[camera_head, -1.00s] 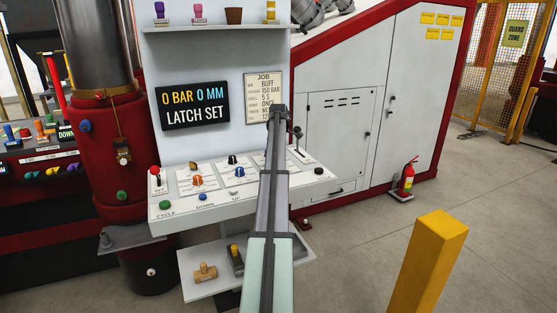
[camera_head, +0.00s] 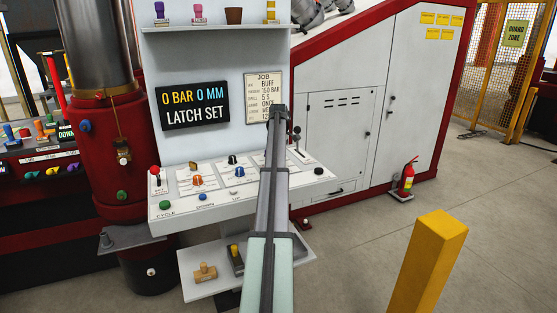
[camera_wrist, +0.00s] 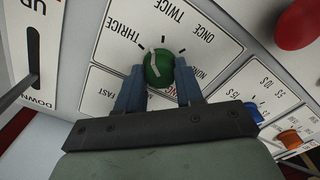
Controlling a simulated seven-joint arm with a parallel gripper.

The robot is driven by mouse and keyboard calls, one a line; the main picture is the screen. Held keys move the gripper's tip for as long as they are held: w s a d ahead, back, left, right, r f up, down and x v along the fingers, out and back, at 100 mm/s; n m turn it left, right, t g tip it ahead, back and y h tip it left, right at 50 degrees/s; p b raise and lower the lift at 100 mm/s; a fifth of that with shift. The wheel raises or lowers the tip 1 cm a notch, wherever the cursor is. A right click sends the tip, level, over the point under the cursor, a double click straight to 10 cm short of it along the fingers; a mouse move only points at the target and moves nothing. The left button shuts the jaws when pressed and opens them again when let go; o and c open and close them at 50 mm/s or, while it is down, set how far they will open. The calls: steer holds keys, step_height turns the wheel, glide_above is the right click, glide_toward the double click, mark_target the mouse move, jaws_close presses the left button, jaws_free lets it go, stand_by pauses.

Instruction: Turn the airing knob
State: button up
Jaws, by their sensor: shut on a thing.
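The green round knob (camera_wrist: 164,64) with a pale pointer line sits on a white label plate in the wrist view. The plate around it reads NONE, ONCE, TWICE and THRICE. The pointer lies toward the THRICE and TWICE side; I cannot tell exactly which mark it meets. My gripper (camera_wrist: 159,72) is shut on this knob, one blue-grey finger on each side. In the head view my arm hides the knob and my fingertips. The display (camera_head: 195,108) reads 0 BAR 0 MM, LATCH SET.
A job card (camera_head: 263,98) on the back panel lists BUFF, 150 BAR, 5 S, ONCE. A large red button (camera_wrist: 296,24), a blue knob (camera_wrist: 254,112) and an orange knob (camera_wrist: 289,139) are near my gripper. A slotted UP/DOWN lever plate (camera_wrist: 40,45) lies left.

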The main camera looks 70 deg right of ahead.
steer(key=m, duration=0.4)
steer(key=shift+m, duration=0.4)
steer(key=m, duration=0.3)
steer(key=shift+m, duration=0.3)
steer(key=m, duration=0.3)
steer(key=shift+m, duration=2.1)
steer(key=o, duration=1)
steer(key=shift+o, duration=0.2)
step_height(320, 180, up, 14)
